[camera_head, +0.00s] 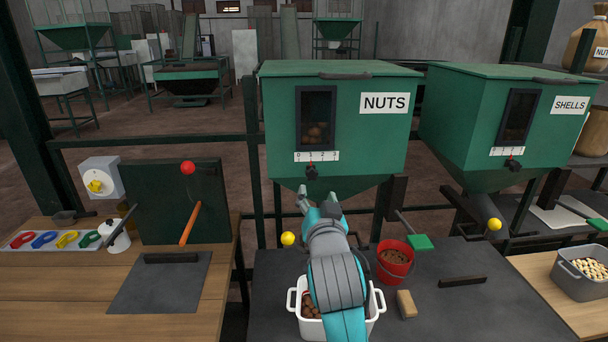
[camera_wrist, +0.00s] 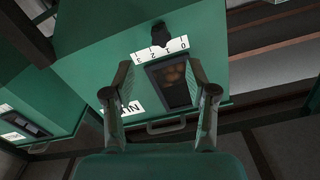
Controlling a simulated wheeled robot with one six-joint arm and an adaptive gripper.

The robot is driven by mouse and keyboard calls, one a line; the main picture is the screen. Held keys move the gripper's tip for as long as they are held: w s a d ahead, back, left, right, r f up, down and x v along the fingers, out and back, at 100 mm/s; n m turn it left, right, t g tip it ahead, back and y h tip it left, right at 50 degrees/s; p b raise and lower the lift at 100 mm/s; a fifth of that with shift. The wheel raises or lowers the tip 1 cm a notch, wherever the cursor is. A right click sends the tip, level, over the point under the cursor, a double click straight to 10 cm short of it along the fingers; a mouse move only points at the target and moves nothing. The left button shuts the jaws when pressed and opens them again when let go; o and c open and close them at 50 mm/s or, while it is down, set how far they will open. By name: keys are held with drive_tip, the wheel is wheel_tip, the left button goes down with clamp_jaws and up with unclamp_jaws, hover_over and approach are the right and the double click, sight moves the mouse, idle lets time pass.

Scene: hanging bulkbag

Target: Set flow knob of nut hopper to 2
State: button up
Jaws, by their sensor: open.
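The green nut hopper (camera_head: 385,140) with its NUTS label stands at the middle back in the head view. Its black flow knob (camera_head: 312,172) sits on the front below a white 0-to-3 scale (camera_head: 317,156), close to the 1 mark. The wrist view shows the knob (camera_wrist: 161,34) and the scale (camera_wrist: 160,49) upside down. My gripper (camera_head: 316,199) is just below the knob in the head view. In the wrist view its two fingers (camera_wrist: 158,66) are spread, with nothing between them but the hopper front behind. The knob lies beyond the fingertips, apart from them.
A yellow-knobbed lever (camera_head: 288,239) is left of my arm. A white nut bin (camera_head: 376,312) is under my arm, and a red bucket (camera_head: 396,261) stands to its right. The SHELLS hopper (camera_head: 465,125) is right of the nut hopper. Black rails run below the hoppers.

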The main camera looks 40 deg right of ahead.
sight(312, 176)
drive_tip(key=x, duration=1)
drive_tip(key=shift+w+d, duration=0.25)
drive_tip(key=shift+w, duration=0.1)
clamp_jaws()
